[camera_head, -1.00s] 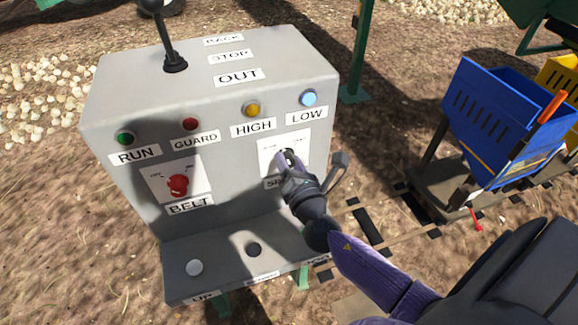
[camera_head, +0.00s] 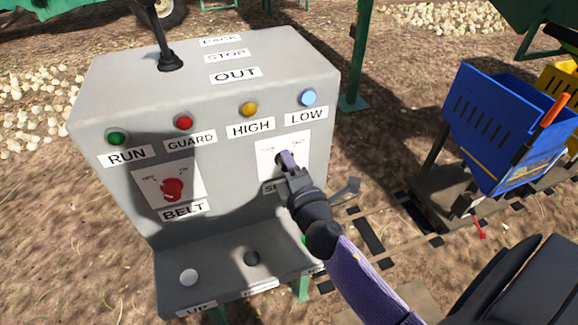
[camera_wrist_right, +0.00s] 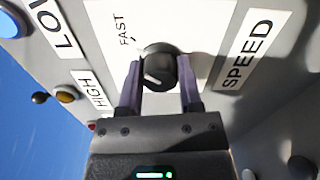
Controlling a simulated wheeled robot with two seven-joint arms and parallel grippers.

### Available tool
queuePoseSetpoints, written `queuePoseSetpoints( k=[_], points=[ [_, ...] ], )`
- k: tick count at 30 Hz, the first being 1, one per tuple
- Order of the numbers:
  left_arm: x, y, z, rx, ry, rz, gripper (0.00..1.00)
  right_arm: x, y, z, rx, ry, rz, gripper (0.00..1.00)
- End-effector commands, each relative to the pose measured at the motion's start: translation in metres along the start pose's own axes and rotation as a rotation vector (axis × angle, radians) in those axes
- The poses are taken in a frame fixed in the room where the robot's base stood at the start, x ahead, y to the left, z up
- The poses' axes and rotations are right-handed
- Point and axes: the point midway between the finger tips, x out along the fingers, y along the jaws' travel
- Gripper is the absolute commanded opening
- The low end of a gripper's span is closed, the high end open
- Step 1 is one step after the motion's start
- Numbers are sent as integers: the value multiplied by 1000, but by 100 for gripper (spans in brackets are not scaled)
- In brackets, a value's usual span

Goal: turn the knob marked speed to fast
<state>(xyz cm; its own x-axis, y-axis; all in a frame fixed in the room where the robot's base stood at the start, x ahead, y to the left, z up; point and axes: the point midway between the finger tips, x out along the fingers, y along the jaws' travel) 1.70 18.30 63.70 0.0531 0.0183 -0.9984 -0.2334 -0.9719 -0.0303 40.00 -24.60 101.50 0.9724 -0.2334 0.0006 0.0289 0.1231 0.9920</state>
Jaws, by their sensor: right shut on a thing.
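The speed knob (camera_wrist_right: 160,66) is dark and round, on a white plate with FAST (camera_wrist_right: 123,28) printed near it in the right wrist view. A short white mark shows on its face, off the printed FAST. The SPEED label (camera_wrist_right: 246,48) is beside the plate. My right gripper (camera_wrist_right: 160,84) is shut on the knob, one purple finger on each side. In the head view my right gripper (camera_head: 284,160) covers the knob and part of the SPEED label. The plate (camera_head: 303,150) shows small print, FAST at its right. My left gripper is not in view.
The grey control box (camera_head: 120,85) carries a red belt knob (camera_head: 173,189), several coloured lights and a black lever (camera_head: 168,50). Push buttons sit on its lower ledge. A blue cart (camera_head: 500,130) stands on rails at the right.

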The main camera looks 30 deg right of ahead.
Motion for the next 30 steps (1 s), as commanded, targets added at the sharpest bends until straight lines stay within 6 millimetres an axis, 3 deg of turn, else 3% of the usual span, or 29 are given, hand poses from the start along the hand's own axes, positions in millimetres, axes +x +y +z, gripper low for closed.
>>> queuePoseSetpoints(
  k=[10, 26, 27, 30],
  points=[
    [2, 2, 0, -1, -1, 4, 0, 0, -1, 0, 123, 0, -2, 0],
    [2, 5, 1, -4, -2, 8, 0, 0, -1, 0, 144, 0, -3, 0],
    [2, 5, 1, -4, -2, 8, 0, 0, -1, 0, 144, 0, -3, 50],
    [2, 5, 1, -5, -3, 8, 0, 0, -1, 0, 143, 0, -3, 71]
  ],
)
